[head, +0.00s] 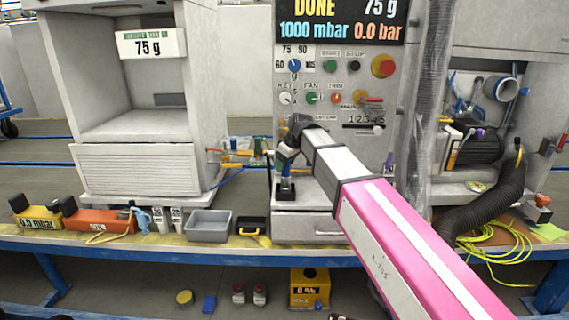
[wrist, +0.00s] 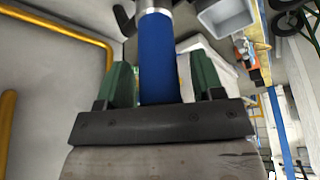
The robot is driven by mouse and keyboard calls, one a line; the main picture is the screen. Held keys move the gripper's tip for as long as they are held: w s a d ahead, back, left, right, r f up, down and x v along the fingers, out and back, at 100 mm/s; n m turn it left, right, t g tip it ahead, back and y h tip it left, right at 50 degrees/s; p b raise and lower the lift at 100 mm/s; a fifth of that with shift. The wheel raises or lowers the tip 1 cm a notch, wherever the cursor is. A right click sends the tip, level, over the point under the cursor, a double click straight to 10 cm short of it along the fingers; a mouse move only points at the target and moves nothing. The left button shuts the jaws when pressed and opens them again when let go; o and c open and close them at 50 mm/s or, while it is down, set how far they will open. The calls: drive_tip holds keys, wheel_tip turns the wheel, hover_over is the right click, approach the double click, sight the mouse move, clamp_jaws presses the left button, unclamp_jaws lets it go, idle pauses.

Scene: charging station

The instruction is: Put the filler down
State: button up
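The filler looks to be the upright tool with a blue grip (head: 286,186) at the station's front in the head view. Its blue cylinder (wrist: 160,60) lies between my fingers in the wrist view, with a silver collar and a dark part beyond. My gripper (wrist: 164,83) has two green fingers, one on either side of the cylinder. A narrow gap shows at the right finger and a thinner one at the left, so it looks open around the filler. In the head view my gripper (head: 287,158) is small and partly hidden. Whether the filler's foot touches the surface is unclear.
A grey tray (head: 208,226) and a small black-and-yellow box (head: 251,226) stand left on the blue-edged bench. The control panel (head: 340,100) rises behind my arm. A clear wrapped column (head: 428,120) and a black hose (head: 492,207) stand to the right.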

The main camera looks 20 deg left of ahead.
drive_tip(key=v, duration=1.2)
drive_tip(key=shift+r, duration=0.15)
